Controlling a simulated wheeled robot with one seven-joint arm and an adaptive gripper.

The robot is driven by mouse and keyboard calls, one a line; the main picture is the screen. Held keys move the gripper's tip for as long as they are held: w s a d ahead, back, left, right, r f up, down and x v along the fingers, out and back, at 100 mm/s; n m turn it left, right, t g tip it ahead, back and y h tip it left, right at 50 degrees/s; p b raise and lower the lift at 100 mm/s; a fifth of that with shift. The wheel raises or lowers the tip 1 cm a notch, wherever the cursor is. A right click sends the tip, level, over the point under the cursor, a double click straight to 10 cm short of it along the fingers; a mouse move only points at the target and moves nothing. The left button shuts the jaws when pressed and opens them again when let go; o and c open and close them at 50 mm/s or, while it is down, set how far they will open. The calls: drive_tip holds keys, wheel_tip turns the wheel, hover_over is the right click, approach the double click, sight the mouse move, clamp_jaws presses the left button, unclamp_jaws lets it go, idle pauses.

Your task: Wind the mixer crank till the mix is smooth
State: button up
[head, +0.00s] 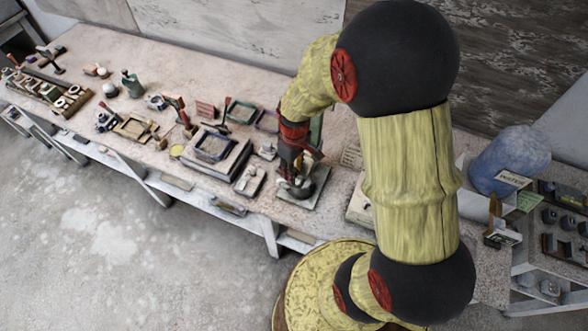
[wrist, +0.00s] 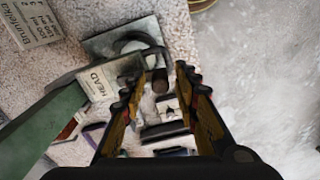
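The mixer stands on a grey base plate (head: 313,190) on the workbench, below the end of my arm. Its green column (head: 316,130) shows behind my gripper (head: 292,165), which hides much of the mixer in the head view. In the wrist view the green part (wrist: 45,125) runs along the left, beside a "HEAD" label (wrist: 97,84). A dark round bowl rim (wrist: 135,42) sits on the plate. A short brown crank knob (wrist: 160,82) shows between the fingertips of my gripper (wrist: 161,90), with gaps on both sides. The fingers are apart. The mix cannot be made out.
A stone block with a framed tray (head: 215,147) stands left of the mixer. Several small tools and a wooden rack (head: 48,92) lie farther left. A blue-grey drum (head: 512,158) stands at right. A labelled sheet (wrist: 30,22) lies beside the plate. The floor in front is clear.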

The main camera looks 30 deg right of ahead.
idle(0.3)
wheel_tip(320, 180, up, 12)
idle(0.5)
drive_tip(key=shift+f, duration=0.1)
idle(0.3)
